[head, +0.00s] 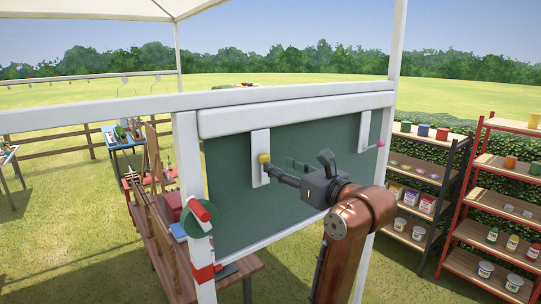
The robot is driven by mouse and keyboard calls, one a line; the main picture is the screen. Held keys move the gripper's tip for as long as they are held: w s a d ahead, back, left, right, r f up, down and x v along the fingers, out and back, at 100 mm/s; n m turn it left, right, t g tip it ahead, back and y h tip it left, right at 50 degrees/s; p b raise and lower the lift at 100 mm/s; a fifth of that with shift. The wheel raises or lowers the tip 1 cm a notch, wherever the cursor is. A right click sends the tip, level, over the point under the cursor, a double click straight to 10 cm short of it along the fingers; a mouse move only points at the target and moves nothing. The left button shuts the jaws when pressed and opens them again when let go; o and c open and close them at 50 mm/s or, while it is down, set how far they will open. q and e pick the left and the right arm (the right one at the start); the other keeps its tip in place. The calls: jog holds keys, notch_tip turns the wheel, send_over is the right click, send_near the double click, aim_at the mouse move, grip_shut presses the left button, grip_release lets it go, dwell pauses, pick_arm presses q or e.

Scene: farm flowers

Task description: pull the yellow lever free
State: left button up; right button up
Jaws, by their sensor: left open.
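The yellow lever (263,158) shows as a small yellow knob at a white upright plate on the green panel, left of the panel's middle. My left gripper (298,163) is in front of the panel, just right of the lever. It is open, with one dark finger reaching left to just below the yellow knob and the other standing up at the right. I cannot tell whether the finger touches the lever. The lever's lower part is hidden or too small to make out. My right gripper is not in view.
The green panel (227,168) hangs in a white frame (290,97). A pink-tipped lever (380,143) sits on a second white plate at the right. Shelves (483,203) stand at the right, a wooden bench (237,270) behind the left post.

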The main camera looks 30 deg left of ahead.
aim_at(267, 159)
pick_arm(q)
jog(key=p+x, duration=0.1)
jog(key=x, duration=0.4)
jog(key=shift+s+a+r+p, duration=0.1)
jog(key=shift+p, duration=0.25)
jog(key=shift+a, duration=0.15)
jog(key=shift+c, duration=0.6)
grip_shut()
